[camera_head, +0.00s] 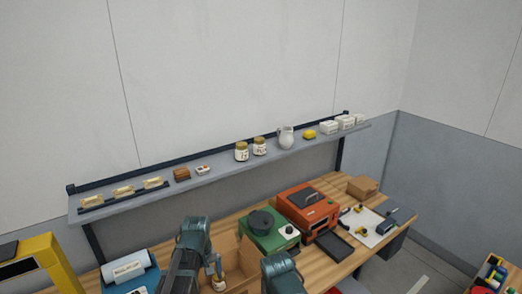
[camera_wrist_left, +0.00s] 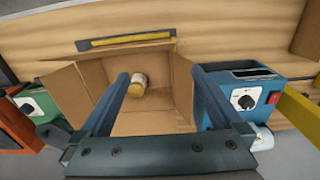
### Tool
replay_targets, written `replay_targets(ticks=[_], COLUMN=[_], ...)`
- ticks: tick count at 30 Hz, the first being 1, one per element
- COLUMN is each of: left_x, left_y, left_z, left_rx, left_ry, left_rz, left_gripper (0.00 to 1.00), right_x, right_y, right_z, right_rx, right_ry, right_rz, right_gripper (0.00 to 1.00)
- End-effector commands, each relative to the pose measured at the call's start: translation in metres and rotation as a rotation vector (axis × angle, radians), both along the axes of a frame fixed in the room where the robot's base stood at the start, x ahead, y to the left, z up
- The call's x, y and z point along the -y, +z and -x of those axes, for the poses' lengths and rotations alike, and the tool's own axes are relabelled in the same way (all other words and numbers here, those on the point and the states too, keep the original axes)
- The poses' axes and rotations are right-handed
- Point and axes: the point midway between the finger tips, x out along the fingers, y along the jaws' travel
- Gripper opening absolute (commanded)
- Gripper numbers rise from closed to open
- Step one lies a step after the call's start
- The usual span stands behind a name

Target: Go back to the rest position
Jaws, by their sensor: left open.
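My left gripper (camera_wrist_left: 161,75) is open and empty in the left wrist view, with its two fingers apart above an open cardboard box (camera_wrist_left: 75,95). A small jar with a yellowish lid (camera_wrist_left: 138,85) lies in the box, between the fingers in that view but not gripped. In the head view the box (camera_head: 247,262) stands on the bench, partly hidden by my left arm (camera_head: 193,238). A teal part of my right arm (camera_head: 281,274) shows at the bottom edge, but its gripper is out of view.
A wall shelf (camera_head: 215,175) holds two jars, a white pitcher (camera_head: 285,137), white boxes and small items. On the bench stand a green machine (camera_head: 270,230), an orange machine (camera_head: 307,208) and a blue device (camera_wrist_left: 243,95). A yellow frame (camera_head: 45,262) is at the left.

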Motion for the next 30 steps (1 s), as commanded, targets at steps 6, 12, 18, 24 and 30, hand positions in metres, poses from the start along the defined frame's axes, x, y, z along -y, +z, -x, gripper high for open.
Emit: replay_targets(ticks=[6, 12, 18, 24, 30], left_x=[0.001, 0.002, 0.008, 0.033, 0.064], left_y=[0.0, 0.001, -0.012, -0.053, -0.106], left_z=[0.029, 0.057, 0.081, 0.088, 0.104], left_rx=[0.016, 0.036, 0.051, 0.02, -0.018], left_ry=[-0.176, -0.389, -0.604, -0.668, -0.756], left_rz=[-0.003, -0.012, -0.025, -0.035, -0.052], left_gripper=[1.0, 1.0, 1.0, 1.0, 1.0], right_x=[0.0, 0.0, 0.0, 0.0, 0.0], right_y=[0.0, 0.0, -0.013, -0.054, -0.106], right_z=[0.0, 0.0, 0.0, 0.0, 0.0], right_rx=[0.0, 0.0, 0.0, 0.001, 0.002], right_ry=[0.0, 0.0, 0.0, 0.002, 0.004], right_rz=[0.0, 0.0, 0.0, 0.001, 0.0], right_gripper=[0.5, 0.5, 0.5, 0.5, 0.5])
